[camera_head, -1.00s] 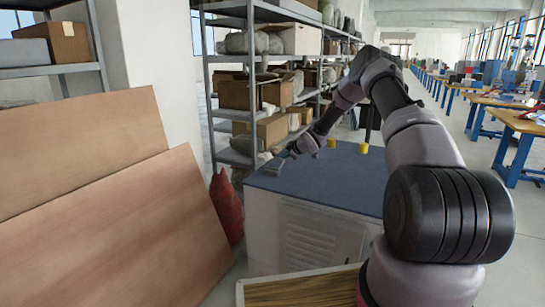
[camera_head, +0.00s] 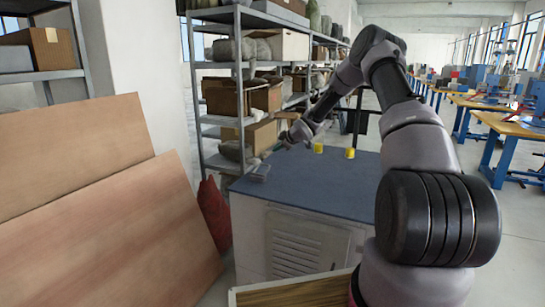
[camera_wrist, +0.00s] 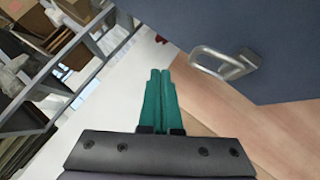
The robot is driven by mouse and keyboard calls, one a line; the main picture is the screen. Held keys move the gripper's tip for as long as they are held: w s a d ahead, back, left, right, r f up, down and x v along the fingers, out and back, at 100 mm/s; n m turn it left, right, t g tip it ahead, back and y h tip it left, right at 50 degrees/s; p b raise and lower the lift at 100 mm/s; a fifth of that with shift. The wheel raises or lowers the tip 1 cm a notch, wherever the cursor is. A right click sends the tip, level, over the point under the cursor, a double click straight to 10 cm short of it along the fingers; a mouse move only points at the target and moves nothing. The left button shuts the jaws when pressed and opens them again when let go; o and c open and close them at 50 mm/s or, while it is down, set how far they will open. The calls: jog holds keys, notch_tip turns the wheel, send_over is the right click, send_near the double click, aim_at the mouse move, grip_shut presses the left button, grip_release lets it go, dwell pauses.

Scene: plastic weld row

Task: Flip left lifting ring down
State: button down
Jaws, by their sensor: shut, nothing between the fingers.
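The cabinet (camera_head: 310,190) has a dark blue top, which also fills the upper right of the wrist view (camera_wrist: 285,50). A grey metal lifting ring (camera_wrist: 222,62), a bent loop, is on this top near its edge. In the head view the ring (camera_head: 260,172) is small, at the left end of the top; I cannot tell its tilt there. My gripper (camera_wrist: 160,75) has teal fingers pressed together and empty. In the wrist view they are left of the ring and apart from it. In the head view my gripper (camera_head: 285,142) is above and right of the ring.
Two yellow pieces (camera_head: 318,147) (camera_head: 350,153) stand at the back of the top. A loaded metal shelf (camera_head: 240,90) is behind and left. Wooden boards (camera_head: 110,220) lean at the left, with a red sack (camera_head: 213,210) beside the cabinet. Workbenches (camera_head: 505,128) line the right.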

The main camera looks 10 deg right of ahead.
jog(key=s+d+r, duration=0.2)
jog(key=r, duration=0.1)
jog(key=shift+d+r, duration=0.2)
jog(key=shift+d, duration=0.2)
jog(key=shift+s+r, duration=0.1)
